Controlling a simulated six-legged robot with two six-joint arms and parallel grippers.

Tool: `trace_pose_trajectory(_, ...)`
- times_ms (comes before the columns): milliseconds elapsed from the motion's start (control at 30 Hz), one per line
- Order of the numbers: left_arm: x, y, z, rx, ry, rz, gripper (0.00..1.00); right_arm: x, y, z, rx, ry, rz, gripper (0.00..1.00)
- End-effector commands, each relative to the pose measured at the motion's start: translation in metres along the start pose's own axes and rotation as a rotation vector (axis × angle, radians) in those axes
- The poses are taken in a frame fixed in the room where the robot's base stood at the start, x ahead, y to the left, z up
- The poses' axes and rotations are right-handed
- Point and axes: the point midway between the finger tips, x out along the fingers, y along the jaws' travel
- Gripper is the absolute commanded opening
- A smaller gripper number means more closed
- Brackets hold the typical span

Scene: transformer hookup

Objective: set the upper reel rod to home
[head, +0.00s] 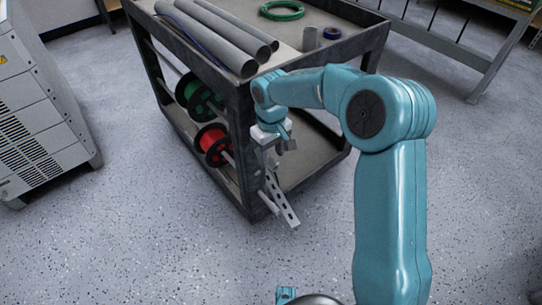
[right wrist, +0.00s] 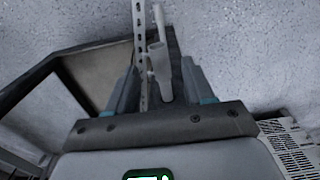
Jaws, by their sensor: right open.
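My right gripper (head: 275,140) is at the near corner of the grey cart, beside a perforated metal strip (head: 284,203). In the right wrist view its two fingers (right wrist: 159,78) are apart, and a pale rod (right wrist: 159,62) with a wider collar shows between them. The perforated strip (right wrist: 139,45) runs beside this rod. No contact between fingers and rod can be made out. A green reel (head: 198,97) and a red reel (head: 212,144) hang inside the cart's side. A lower rod end (head: 268,203) sticks out near the strip. The upper rod's end is largely hidden by my gripper in the head view.
The cart (head: 243,112) carries grey tubes (head: 212,35), a green coil (head: 282,10) and a small blue ring (head: 332,33) on top. A white vented cabinet (head: 40,120) stands at left. The floor (head: 150,240) in front is clear.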

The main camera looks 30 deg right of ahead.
Motion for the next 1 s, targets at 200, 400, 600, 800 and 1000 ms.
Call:
trace_pose_trajectory(200,-0.025,0.009,0.0,0.0,0.0,0.0,0.43,-0.067,0.0,-0.002,0.001,0.006,0.0,0.52)
trace_pose_trajectory(400,-0.038,0.014,0.001,0.0,0.0,0.0,0.43,-0.11,0.0,-0.001,0.001,0.004,0.0,0.52)
trace_pose_trajectory(600,-0.044,0.016,0.001,0.0,0.0,0.0,0.43,-0.13,0.0,-0.001,0.001,0.001,-0.001,0.52)
trace_pose_trajectory(800,-0.044,0.016,0.001,0.0,0.0,0.0,0.43,-0.132,0.0,-0.001,0.0,0.0,-0.001,0.52)
trace_pose_trajectory(1000,-0.043,0.016,0.001,0.0,0.0,0.0,0.43,-0.132,0.0,0.0,-0.012,-0.001,-0.001,0.52)
